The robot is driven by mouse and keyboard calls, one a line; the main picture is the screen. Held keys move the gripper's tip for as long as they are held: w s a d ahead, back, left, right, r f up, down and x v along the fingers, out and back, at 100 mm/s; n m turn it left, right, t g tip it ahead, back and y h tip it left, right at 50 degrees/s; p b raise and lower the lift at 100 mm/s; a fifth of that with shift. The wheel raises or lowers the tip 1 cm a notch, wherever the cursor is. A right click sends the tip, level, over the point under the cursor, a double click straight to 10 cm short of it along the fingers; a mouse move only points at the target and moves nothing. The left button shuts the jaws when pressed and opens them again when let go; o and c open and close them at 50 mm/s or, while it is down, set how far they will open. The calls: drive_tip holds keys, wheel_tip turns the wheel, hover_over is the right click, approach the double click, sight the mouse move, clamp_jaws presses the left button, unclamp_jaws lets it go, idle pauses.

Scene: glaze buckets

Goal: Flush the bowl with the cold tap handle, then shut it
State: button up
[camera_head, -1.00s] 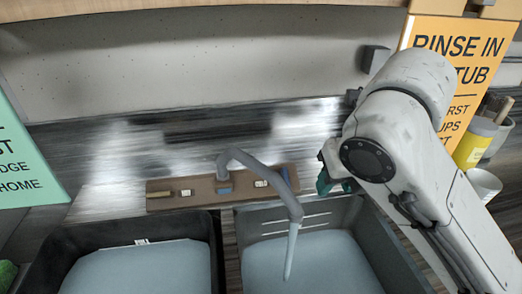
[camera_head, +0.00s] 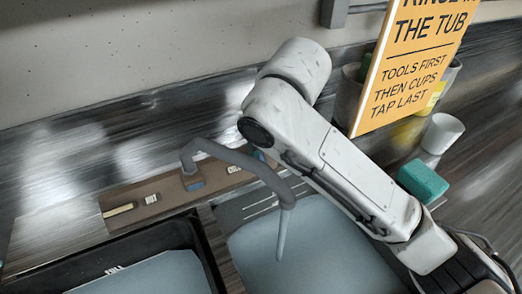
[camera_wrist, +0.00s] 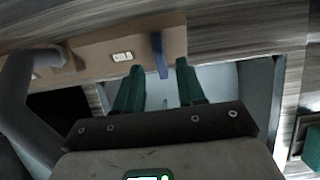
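The cold tap handle is a blue lever (camera_wrist: 160,56) on a brown panel (camera_wrist: 90,52); its end (camera_head: 258,155) also shows beside my arm in the head view. My gripper (camera_wrist: 160,68) is open, its two green fingers on either side of the lever in the wrist view, with gaps visible. Its depth between them is unclear. My arm hides the gripper in the head view. The grey tap spout (camera_head: 235,158) arches over the right bowl (camera_head: 300,250), which has a pale blue inside. A thin grey tapering piece hangs from the spout; I cannot tell whether it is water.
A tan lever (camera_head: 120,210) sits at the panel's left, above a black left basin (camera_head: 150,240). At right are an orange sign (camera_head: 415,65), a white cup (camera_head: 442,133) and a green sponge-like block (camera_head: 423,181). Dark counter lies behind the panel.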

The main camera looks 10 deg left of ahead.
sight(261, 155)
drive_tip(key=shift+x, duration=1.6)
clamp_jaws()
